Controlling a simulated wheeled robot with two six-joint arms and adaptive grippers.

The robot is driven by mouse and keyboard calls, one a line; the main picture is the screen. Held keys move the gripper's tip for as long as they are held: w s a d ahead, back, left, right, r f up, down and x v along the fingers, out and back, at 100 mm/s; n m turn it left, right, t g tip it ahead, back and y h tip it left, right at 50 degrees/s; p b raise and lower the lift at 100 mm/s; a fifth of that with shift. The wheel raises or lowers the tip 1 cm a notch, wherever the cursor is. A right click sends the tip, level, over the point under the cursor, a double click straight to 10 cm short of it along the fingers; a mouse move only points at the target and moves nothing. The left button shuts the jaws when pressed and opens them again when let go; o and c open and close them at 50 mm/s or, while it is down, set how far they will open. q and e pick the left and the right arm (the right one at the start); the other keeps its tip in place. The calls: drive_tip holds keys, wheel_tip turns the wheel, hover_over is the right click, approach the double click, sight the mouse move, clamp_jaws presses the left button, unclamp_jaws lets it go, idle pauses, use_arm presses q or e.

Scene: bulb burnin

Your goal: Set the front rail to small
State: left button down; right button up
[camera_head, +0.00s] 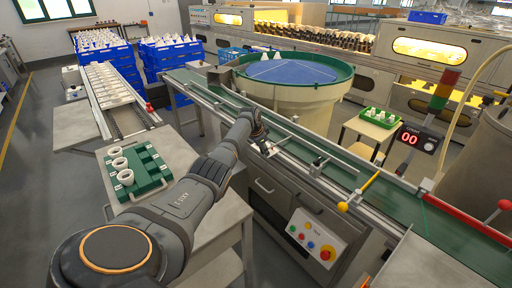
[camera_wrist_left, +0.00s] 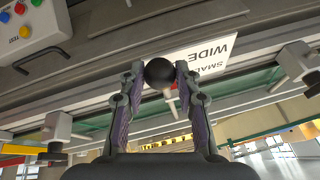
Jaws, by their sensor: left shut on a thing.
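My left gripper (camera_head: 262,138) reaches over the near edge of the green conveyor belt (camera_head: 385,196). In the left wrist view the gripper (camera_wrist_left: 159,80) is shut on a round black knob (camera_wrist_left: 159,72) on a thin pale stem. A white label plate (camera_wrist_left: 208,58) beside the knob reads WIDE, with a partly covered word starting SMA on the line below. I cannot tell which mark the knob stands at. The metal front rail (camera_head: 315,169) runs along the near side of the belt; the arm hides part of it. My right gripper is not in view.
A yellow-knobbed lever (camera_head: 342,206) and a button panel (camera_head: 318,238) are right of the arm. A round feeder bowl (camera_head: 295,75) stands behind the belt. A green rack with white cups (camera_head: 143,170) sits on the left table. A display (camera_head: 418,138) reads 00.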

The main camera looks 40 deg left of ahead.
use_arm(q)
drive_tip(key=shift+w+r, duration=0.15)
drive_tip(key=shift+r, duration=0.05)
drive_tip(key=c, duration=1.2)
unclamp_jaws()
drive_tip(key=shift+o, duration=1.2)
drive_tip(key=shift+w+d+f, duration=0.1)
drive_tip(key=shift+f, duration=0.05)
drive_tip(key=v, duration=1.2)
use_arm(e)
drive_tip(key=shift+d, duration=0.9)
